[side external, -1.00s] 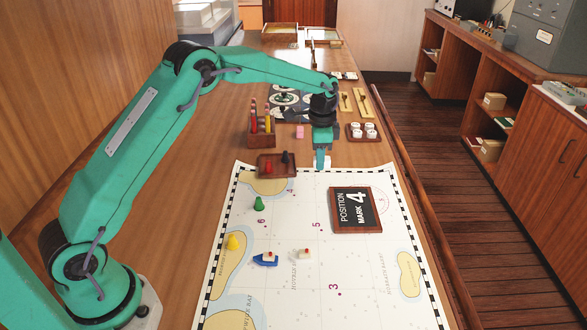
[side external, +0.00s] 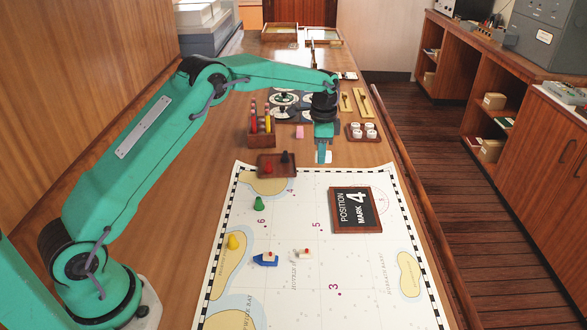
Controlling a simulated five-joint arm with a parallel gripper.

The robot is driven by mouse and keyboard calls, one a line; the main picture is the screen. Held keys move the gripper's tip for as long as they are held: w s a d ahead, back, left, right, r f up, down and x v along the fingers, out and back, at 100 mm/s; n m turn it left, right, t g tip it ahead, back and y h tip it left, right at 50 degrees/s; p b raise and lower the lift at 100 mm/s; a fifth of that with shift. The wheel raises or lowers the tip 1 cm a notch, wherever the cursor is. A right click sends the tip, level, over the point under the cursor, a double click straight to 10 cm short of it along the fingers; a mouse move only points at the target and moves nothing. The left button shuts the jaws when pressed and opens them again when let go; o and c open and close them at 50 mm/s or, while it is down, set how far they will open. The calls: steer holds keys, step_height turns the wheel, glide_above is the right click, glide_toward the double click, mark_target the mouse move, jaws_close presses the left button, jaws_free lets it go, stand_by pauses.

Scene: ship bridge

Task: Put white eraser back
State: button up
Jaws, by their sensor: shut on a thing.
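My gripper (side external: 322,157) points down at the far edge of the chart, right of a small wooden tray with pawns. It is shut on the white eraser (side external: 328,158), which shows as a pale patch at the fingertips, partly hidden by them. Whether the eraser touches the table is hard to tell. A pink eraser (side external: 299,132) lies on the table just left of and behind my gripper, beside the wooden pencil holder (side external: 262,138).
The pawn tray (side external: 263,171) stands left of my gripper, a tray of white pieces (side external: 350,137) right. The chart (side external: 290,300) carries pawns, two small boats and the "Position mark 4" board (side external: 356,210). Round dials (side external: 283,98) and brass tools (side external: 362,98) lie farther back.

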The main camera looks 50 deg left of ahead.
glide_above(313, 172)
step_height(313, 172, down, 3)
steer(key=shift+a+f, duration=0.1)
steer(key=shift+a, duration=0.05)
steer(key=shift+f, duration=2.05)
steer(key=o, duration=0.9)
steer(key=shift+f, duration=0.1)
step_height(313, 172, up, 12)
steer(key=shift+r, duration=0.15)
